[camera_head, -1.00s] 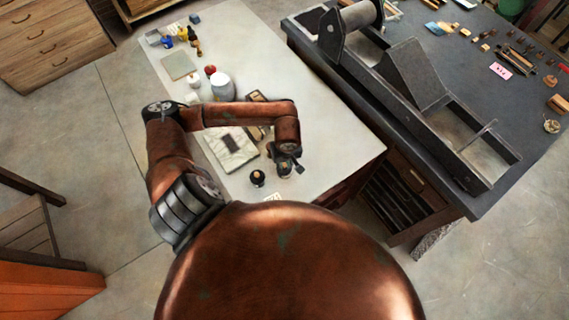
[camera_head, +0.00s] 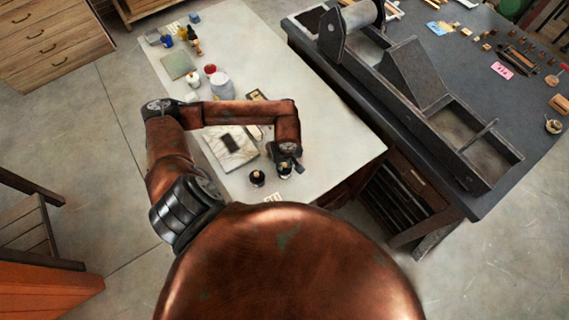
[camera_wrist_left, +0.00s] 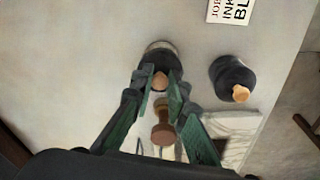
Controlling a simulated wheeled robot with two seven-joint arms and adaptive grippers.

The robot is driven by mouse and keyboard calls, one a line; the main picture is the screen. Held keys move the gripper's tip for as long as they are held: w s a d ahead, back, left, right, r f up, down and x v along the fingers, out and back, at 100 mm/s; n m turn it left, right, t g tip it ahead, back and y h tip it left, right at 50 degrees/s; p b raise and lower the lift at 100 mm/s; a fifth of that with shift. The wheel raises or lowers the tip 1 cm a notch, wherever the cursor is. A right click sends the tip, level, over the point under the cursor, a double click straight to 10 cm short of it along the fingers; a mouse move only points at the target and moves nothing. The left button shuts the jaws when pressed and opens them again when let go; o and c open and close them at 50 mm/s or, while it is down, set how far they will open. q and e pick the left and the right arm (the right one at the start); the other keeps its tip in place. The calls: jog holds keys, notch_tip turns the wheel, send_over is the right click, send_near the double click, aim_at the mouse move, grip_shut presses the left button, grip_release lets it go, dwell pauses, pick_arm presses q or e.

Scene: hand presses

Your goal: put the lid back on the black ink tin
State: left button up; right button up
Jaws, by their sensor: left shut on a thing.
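My left gripper (camera_wrist_left: 161,84) is shut on a pale wooden knob (camera_wrist_left: 160,81) on top of a dark round piece (camera_wrist_left: 160,57), likely the lid or lidded tin; I cannot tell whether the lid is apart from a tin below. In the head view my left gripper (camera_head: 285,169) points down near the table's front. A second black round container with a pale knob (camera_wrist_left: 239,93) stands upright beside it, apart from the fingers; it also shows in the head view (camera_head: 257,178). A card (camera_wrist_left: 230,10) reading "JOB INK BL" lies nearby. My right gripper is not in view.
A brown wooden-handled piece (camera_wrist_left: 163,132) shows between my fingers, farther from the tips. A pale marbled slab (camera_head: 236,155) lies left of the gripper. Jars (camera_head: 221,84) and bottles stand farther back. The pale table (camera_head: 340,150) is clear to the right. A dark press (camera_head: 415,85) stands beyond.

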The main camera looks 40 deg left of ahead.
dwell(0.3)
pick_arm(q)
jog(key=shift+f+b, duration=0.1)
jog(key=shift+b, duration=0.35)
dwell(0.3)
dwell(0.4)
jog(key=o, duration=0.9)
jog(key=shift+o, duration=0.8)
jog(key=o, duration=0.4)
jog(key=shift+c, duration=0.2)
